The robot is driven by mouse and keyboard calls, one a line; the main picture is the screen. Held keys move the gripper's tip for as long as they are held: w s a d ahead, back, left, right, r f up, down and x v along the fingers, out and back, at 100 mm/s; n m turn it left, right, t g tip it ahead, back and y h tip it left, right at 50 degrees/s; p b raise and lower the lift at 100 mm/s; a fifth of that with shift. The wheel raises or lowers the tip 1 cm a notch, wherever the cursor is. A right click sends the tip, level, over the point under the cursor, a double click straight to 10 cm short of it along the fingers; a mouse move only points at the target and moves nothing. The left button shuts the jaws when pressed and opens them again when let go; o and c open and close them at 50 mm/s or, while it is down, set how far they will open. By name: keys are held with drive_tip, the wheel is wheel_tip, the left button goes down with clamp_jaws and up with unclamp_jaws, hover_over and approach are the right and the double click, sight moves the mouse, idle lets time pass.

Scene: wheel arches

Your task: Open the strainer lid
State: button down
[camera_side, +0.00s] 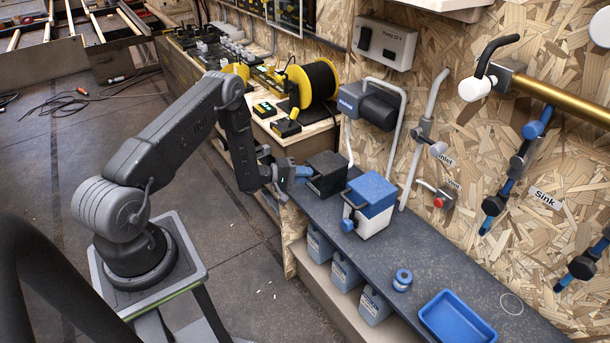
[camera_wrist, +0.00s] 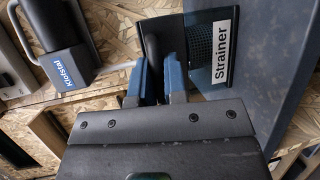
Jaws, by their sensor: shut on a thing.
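The strainer (camera_side: 326,181) is a small dark box on the grey bench in the side view. In the wrist view its white "Strainer" label (camera_wrist: 221,45) is at the upper right, beside a dark perforated patch (camera_wrist: 200,45). My gripper (camera_side: 297,171) reaches the strainer's left side. In the wrist view my gripper (camera_wrist: 156,70) has its two blue fingers around a black handle (camera_wrist: 151,46) of the strainer, shut on it. The fingers hide the handle's lower part. I cannot tell how far the lid is raised.
A blue-and-white box (camera_side: 373,205) stands right of the strainer. A dark pump (camera_side: 369,106) with a grey pipe is on the wall behind, also in the wrist view (camera_wrist: 62,55).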

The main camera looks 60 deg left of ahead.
drive_tip(key=shift+r, duration=0.1)
drive_tip(key=shift+w+r+g, duration=0.3)
drive_tip(key=shift+r+g, duration=0.3)
drive_tip(key=shift+r, duration=0.15)
drive_tip(key=w+r+g, duration=0.1)
drive_tip(key=w+r, duration=0.2)
drive_tip(key=w+r+g, duration=0.1)
drive_tip(key=w+r, duration=0.2)
drive_tip(key=w, duration=0.1)
drive_tip(key=w+r+n+g, duration=0.1)
drive_tip(key=w+r, duration=0.1)
drive_tip(key=w, duration=0.2)
drive_tip(key=shift+w+r+y, duration=0.1)
drive_tip(key=shift+r+y, duration=0.3)
drive_tip(key=shift+w+d, duration=0.1)
drive_tip(key=shift+w, duration=1.3)
